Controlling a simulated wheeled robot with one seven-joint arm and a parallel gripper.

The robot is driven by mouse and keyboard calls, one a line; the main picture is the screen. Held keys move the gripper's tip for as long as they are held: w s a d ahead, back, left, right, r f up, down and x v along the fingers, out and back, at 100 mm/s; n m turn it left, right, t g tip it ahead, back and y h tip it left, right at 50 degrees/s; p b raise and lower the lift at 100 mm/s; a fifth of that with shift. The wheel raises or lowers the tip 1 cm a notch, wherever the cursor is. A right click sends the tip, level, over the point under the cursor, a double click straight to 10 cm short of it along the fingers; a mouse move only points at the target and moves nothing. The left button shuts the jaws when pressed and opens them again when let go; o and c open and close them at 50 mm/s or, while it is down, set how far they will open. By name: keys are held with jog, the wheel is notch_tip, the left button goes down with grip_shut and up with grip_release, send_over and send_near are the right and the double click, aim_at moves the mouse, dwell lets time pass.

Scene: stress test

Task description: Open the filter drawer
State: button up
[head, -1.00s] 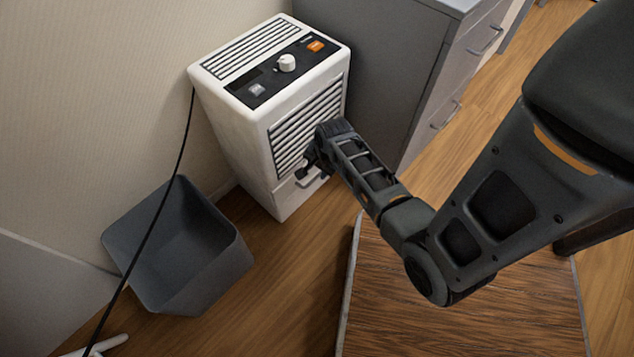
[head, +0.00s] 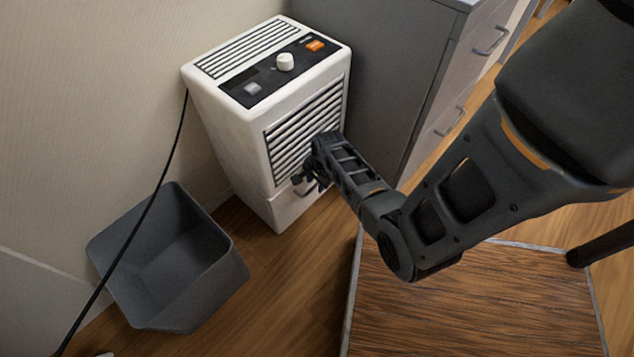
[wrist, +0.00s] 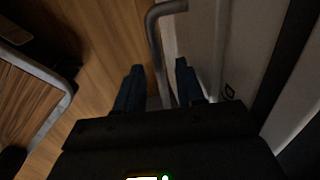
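The filter drawer (head: 290,208) is the plain white panel at the bottom front of the white appliance (head: 228,135), below the louvred grille. It looks closed. Its grey bar handle (wrist: 155,38) shows in the wrist view, running down between my two fingers. My gripper (wrist: 158,68) is open, with a finger on each side of the bar; contact cannot be told. In the head view my gripper (head: 305,180) is at the drawer front and hides much of the handle.
A grey bin (head: 180,265) stands left of the appliance, with a black cord (head: 150,205) passing in front. A grey drawer cabinet (head: 385,70) is close on the right. A wood-topped table (head: 470,305) lies below my arm.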

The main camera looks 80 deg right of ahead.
grip_shut()
dwell(0.3)
dwell(0.4)
